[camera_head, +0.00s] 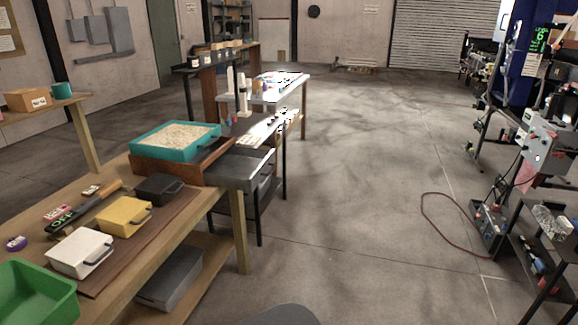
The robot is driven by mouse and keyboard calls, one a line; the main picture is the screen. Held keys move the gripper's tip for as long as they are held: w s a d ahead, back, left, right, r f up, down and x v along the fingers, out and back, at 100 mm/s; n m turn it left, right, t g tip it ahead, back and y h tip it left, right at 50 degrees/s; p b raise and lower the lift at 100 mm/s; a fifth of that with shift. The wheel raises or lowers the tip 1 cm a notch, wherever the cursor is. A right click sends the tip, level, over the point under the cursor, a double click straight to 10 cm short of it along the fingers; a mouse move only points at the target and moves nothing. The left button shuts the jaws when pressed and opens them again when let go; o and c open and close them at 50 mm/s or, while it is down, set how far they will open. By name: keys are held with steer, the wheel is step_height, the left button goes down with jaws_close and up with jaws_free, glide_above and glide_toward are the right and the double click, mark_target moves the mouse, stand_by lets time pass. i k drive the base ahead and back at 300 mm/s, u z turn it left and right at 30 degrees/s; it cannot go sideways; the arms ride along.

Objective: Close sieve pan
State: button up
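A teal sieve tray (149,149) full of pale grains rests on a brown wooden frame (165,171) at the far end of the workbench. A dark grey pan (237,170) with a handle on its right side juts out to the right from beside or under that frame. It extends past the bench end; its join with the frame is partly hidden. My gripper is not in view.
The wooden workbench (206,206) carries black, yellow (121,216) and white (79,252) lidded boxes and a green bin (38,296). A grey box (170,278) sits on the lower shelf. Open floor lies right of the bench; a red hose (436,236) crosses it farther right.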

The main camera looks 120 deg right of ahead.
mark_target(240, 168)
steer(key=u, duration=0.05)
steer(key=k, duration=0.9)
steer(key=z, duration=3.55)
steer(key=k, duration=0.65)
steer(key=u, duration=0.2)
steer(key=i, duration=0.8)
steer(key=u, duration=0.8)
steer(key=i, duration=0.55)
steer(key=u, duration=0.25)
